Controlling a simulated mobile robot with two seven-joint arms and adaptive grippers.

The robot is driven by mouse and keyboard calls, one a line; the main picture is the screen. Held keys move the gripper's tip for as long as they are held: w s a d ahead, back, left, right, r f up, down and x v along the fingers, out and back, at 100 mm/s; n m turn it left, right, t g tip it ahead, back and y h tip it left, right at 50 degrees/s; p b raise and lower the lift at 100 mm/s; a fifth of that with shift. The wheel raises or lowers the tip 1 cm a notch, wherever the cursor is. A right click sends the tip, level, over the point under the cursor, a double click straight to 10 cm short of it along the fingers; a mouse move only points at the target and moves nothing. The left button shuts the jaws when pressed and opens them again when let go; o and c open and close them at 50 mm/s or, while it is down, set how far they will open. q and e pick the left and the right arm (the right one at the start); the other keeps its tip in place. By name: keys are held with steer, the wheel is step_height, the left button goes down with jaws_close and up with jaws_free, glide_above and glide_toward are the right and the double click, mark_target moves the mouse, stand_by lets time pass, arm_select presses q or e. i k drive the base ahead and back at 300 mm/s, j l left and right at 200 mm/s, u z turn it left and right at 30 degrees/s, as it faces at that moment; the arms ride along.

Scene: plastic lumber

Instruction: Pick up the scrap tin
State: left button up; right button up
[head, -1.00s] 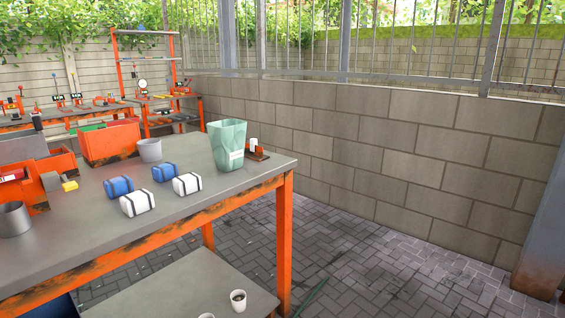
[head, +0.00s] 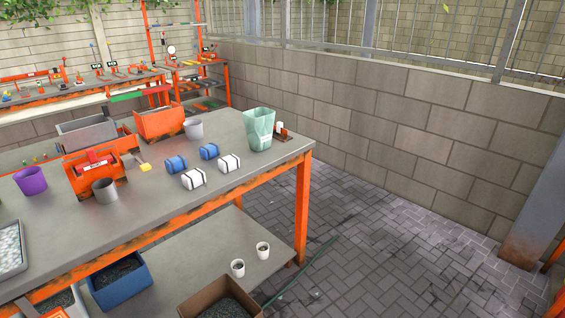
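No object is labelled as the scrap tin in a way I can read. The other grey tin (head: 194,129) stands at the back, right of an orange bin. A pale green tapered bin (head: 259,130) with a white label stands near the table's far right corner. Neither of my grippers is in view.
The lower shelf holds white cups (head: 263,250), a blue crate (head: 121,281) and a brown box (head: 222,297).

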mark_target(105, 192)
steer(key=u, duration=1.35)
